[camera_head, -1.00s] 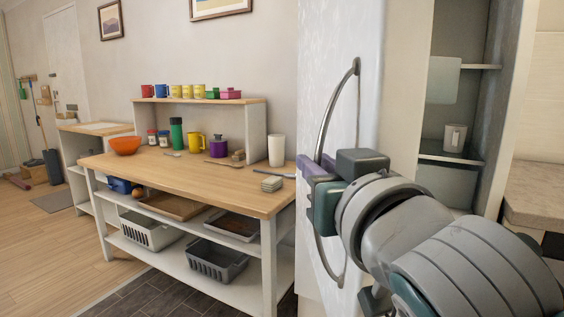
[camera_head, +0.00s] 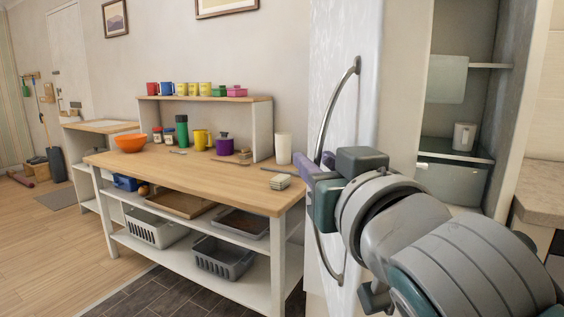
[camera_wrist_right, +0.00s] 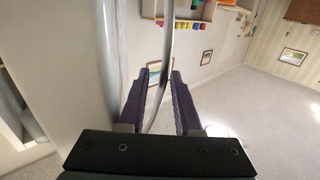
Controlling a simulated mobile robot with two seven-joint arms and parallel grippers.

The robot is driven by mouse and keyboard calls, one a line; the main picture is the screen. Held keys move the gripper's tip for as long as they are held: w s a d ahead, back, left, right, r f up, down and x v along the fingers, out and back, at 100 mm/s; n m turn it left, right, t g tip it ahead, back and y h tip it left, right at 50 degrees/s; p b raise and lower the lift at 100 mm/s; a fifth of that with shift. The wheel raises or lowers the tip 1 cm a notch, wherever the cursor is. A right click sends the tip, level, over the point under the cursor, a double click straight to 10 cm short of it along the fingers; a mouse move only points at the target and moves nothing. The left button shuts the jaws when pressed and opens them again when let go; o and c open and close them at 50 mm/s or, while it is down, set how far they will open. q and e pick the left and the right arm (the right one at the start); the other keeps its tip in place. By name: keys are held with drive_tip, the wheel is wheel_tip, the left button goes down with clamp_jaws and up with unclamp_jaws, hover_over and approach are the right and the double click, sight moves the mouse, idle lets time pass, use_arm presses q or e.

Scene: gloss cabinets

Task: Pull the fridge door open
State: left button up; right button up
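The fridge door (camera_head: 345,45) is a pale panel standing swung open, with its outer face seen at a steep angle. A long curved metal handle (camera_head: 324,118) is on that face. My right gripper (camera_head: 308,170) is at the handle's middle. In the right wrist view the handle (camera_wrist_right: 168,35) passes between the two fingers of my right gripper (camera_wrist_right: 160,73), which stand apart with visible gaps beside the bar. Any contact is hard to tell. The fridge interior (camera_head: 470,105) shows to the right of the door, partly hidden by my arm. My left gripper is not in view.
A wooden-topped table (camera_head: 215,178) with mugs, jars and an orange bowl (camera_head: 130,143) stands left of the door, its near corner close to the door. Inside the fridge are a white mug (camera_head: 464,137) and clear containers. A counter (camera_head: 541,190) is at the right.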

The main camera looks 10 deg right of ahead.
drive_tip(key=s, duration=1)
drive_tip(key=shift+d, duration=0.35)
drive_tip(key=shift+c, duration=0.3)
